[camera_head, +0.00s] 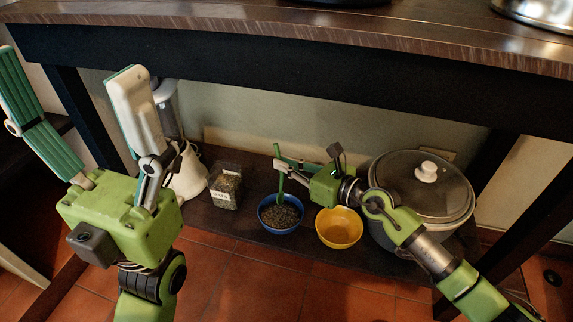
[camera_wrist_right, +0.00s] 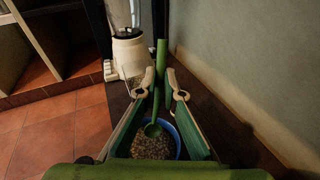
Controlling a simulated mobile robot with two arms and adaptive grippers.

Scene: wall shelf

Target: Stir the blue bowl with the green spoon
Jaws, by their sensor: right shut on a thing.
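The blue bowl (camera_head: 264,222) stands on the low shelf and holds small grey-brown grains. It also shows in the right wrist view (camera_wrist_right: 177,143). My right gripper (camera_head: 278,164) is shut on the upper part of the green spoon (camera_head: 281,186), above the bowl. In the right wrist view the spoon (camera_wrist_right: 153,128) stands nearly upright between my right fingers (camera_wrist_right: 161,86), its head down at the grains inside the bowl. How deep the head sits is hard to tell. My left gripper (camera_head: 66,68) is open and empty, raised at the left, well away from the bowl.
A yellow bowl (camera_head: 340,232) stands just right of the blue one. A lidded pot (camera_head: 425,190) is farther right. A clear labelled container (camera_head: 224,188) and a white appliance (camera_head: 188,173) stand to the left. The dark upper shelf (camera_head: 300,70) hangs above.

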